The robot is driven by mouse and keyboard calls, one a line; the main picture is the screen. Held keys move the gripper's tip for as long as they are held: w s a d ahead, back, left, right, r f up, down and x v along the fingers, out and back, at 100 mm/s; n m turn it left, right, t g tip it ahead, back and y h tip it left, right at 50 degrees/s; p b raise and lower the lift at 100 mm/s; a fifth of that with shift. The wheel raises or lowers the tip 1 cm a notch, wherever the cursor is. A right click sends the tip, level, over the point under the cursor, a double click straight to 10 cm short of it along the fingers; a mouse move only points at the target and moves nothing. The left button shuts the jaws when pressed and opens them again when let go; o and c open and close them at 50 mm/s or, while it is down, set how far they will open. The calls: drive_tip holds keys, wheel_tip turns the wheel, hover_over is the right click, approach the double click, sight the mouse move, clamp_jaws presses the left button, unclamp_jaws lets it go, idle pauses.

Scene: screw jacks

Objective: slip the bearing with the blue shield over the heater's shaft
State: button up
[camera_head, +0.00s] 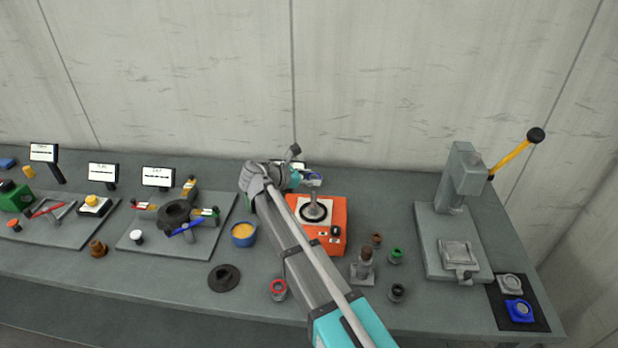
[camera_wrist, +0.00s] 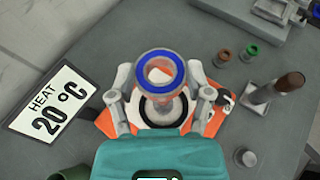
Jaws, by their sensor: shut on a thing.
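The bearing with the blue shield (camera_wrist: 182,72) is held between the two fingers of my gripper (camera_wrist: 160,80), blue face toward the wrist camera. In the head view, my gripper (camera_head: 306,180) is above and slightly behind the heater (camera_head: 335,212), near the top of its shaft. The heater is an orange box with a white top plate and a dark ring around the upright grey shaft (camera_head: 314,200). The shaft's lower part shows below the bearing; the exact height gap is unclear.
A sign (camera_wrist: 52,103) reads HEAT 20 °C. A blue cup (camera_head: 244,236) with yellow contents stands left of the heater. A press (camera_head: 455,220) with a yellow lever is further right.

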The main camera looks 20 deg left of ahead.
sight(310, 208)
drive_tip(key=shift+f+b, duration=5.05)
drive_tip(key=shift+f, duration=0.1)
drive_tip(key=shift+f, duration=0.1)
drive_tip(key=o, duration=1.2)
